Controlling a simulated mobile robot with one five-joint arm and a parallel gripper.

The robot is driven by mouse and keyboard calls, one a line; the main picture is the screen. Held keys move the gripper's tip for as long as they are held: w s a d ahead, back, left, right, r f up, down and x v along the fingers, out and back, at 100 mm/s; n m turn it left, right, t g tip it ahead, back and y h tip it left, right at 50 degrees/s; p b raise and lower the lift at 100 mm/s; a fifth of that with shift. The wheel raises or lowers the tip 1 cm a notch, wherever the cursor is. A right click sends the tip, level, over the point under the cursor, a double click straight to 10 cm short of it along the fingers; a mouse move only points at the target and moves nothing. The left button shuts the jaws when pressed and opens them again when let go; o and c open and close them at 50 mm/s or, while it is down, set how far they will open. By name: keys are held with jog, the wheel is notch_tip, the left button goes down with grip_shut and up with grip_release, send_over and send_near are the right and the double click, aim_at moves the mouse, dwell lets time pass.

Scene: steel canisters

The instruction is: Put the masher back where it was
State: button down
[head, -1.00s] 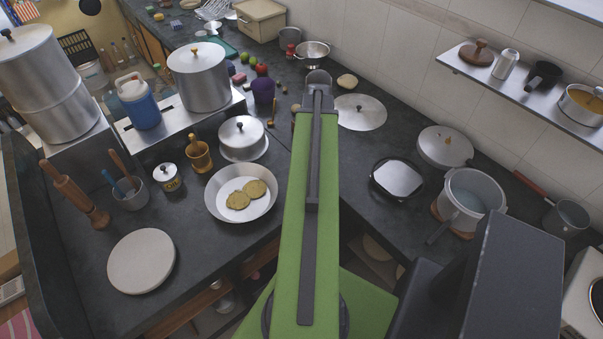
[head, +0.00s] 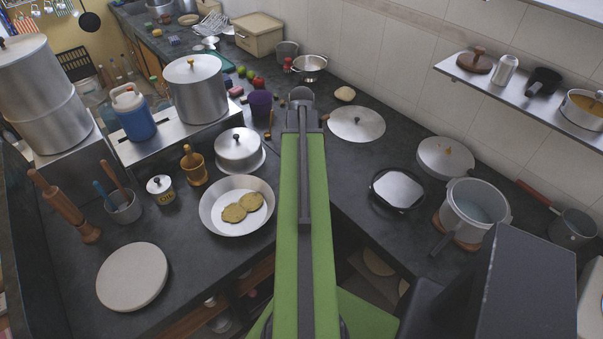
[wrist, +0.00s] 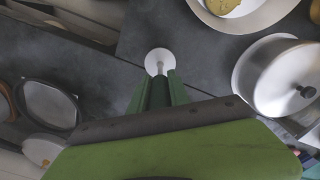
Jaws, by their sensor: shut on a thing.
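My gripper (wrist: 158,92) shows in the wrist view with its green fingers shut on the masher (wrist: 159,60). The masher has a pale round head on a short stem, and its upper part is hidden between the fingers. Its head is over the dark counter (wrist: 190,65), between the griddle pan and the lidded pot. I cannot tell whether it touches the counter.
A steel dish with flat patties (head: 237,205), a lidded pot (head: 239,150) and a brass mortar (head: 194,166) stand left of my arm. A loose lid (head: 357,123), a griddle pan (head: 398,189) and an open pot (head: 476,205) lie right. Bare counter lies between.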

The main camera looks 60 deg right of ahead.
notch_tip(320, 180, down, 4)
jog(key=b, duration=0.4)
jog(key=shift+f, duration=0.2)
jog(key=shift+r, duration=0.25)
jog(key=shift+f, duration=0.15)
jog(key=c, duration=1.2)
grip_release()
jog(key=shift+c, duration=0.2)
notch_tip(320, 180, up, 12)
jog(key=p, duration=1.2)
jog(key=shift+r, duration=0.25)
jog(key=shift+f, duration=0.1)
